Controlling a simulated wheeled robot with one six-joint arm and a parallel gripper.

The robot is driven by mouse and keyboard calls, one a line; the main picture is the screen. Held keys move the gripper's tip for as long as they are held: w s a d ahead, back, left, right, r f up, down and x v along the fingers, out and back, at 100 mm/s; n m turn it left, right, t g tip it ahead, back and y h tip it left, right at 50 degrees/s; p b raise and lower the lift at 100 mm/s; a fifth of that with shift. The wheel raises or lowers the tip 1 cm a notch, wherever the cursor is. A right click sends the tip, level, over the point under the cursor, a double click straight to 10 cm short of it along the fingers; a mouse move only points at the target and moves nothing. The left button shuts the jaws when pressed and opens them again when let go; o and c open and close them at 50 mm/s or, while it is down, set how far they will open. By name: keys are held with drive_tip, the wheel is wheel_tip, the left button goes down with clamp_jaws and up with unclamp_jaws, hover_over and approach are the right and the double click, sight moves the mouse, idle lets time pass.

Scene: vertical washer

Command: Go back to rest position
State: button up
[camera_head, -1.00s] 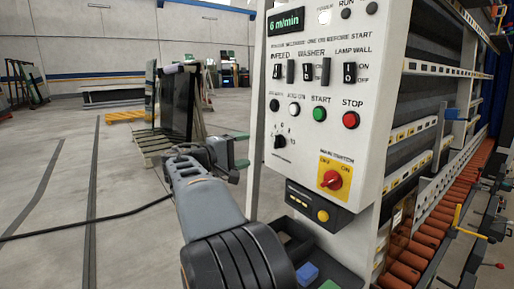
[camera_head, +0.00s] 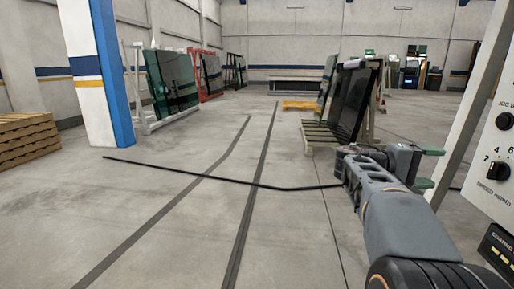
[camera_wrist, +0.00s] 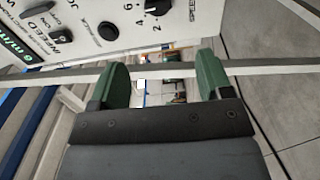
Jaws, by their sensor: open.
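My gripper (camera_head: 428,168) is at the right of the head view, at the end of my grey arm, stretched out ahead. Its two green fingers stand apart with nothing between them. In the wrist view my gripper (camera_wrist: 167,82) also shows open and empty. The washer's white control panel (camera_head: 497,150) is at the right edge of the head view, mostly cut off, with the gripper to its left and apart from it. The panel also shows upside down at the top of the wrist view (camera_wrist: 80,35).
A rack with dark glass panes (camera_head: 352,100) stands beyond the arm. Another glass rack (camera_head: 170,85) is farther left, near a blue and white pillar (camera_head: 97,70). Stacked pallets (camera_head: 30,138) are at the left. A black cable (camera_head: 215,178) lies across otherwise clear floor.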

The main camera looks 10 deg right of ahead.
wheel_tip(320, 180, down, 10)
drive_tip(key=w+a+n+t+y, duration=0.1)
drive_tip(key=a+n+t+y, duration=0.1)
drive_tip(key=t+y, duration=0.15)
drive_tip(key=a+f+t+y+p, duration=0.2)
drive_tip(key=a+f+y+p, duration=0.35)
drive_tip(key=a, duration=0.25)
drive_tip(key=s+a+r+t+y+p, duration=0.1)
drive_tip(key=s+a+y+p, duration=0.1)
drive_tip(key=a, duration=0.5)
drive_tip(key=s+a+r+n+t+y+p, duration=0.1)
drive_tip(key=s+a+r+y+p, duration=0.1)
drive_tip(key=a+p, duration=0.3)
drive_tip(key=s+a+r+t+y+p, duration=0.1)
drive_tip(key=s+a+y+p, duration=0.1)
drive_tip(key=a, duration=0.7)
drive_tip(key=shift+s+r+t+y+p, duration=0.25)
drive_tip(key=shift+s+t+y+p, duration=0.1)
drive_tip(key=shift+y+p, duration=0.65)
drive_tip(key=shift+a+n, duration=0.1)
drive_tip(key=shift+n, duration=0.2)
drive_tip(key=shift+c, duration=0.3)
